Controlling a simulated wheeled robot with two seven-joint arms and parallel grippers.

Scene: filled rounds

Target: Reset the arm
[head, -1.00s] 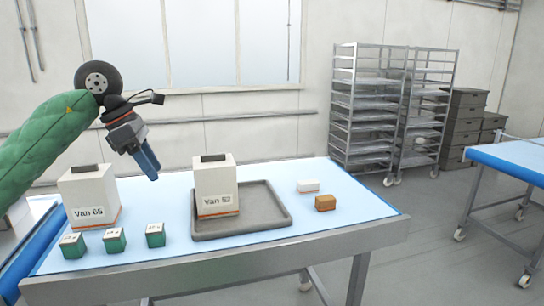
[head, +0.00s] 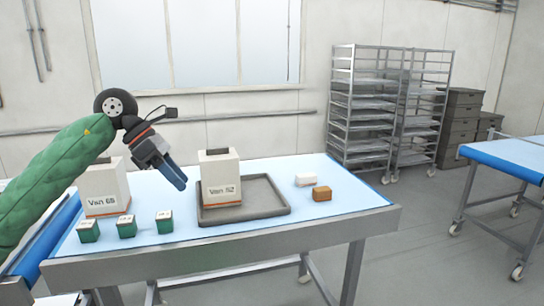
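My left gripper (head: 174,178) hangs in the air above the table, between two white boxes. Its blue fingers point down and to the right, and I cannot tell whether they are apart. Nothing shows held in them. My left arm (head: 60,175) has a green padded sleeve and comes in from the left. My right gripper is not in view.
A white box labelled Van 65 (head: 103,190) stands behind several small green boxes (head: 126,229). Another, Van 52 (head: 220,179), stands on a grey tray (head: 270,210). A white block (head: 305,180) and a brown block (head: 322,194) lie to the right on the blue-topped table (head: 330,172).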

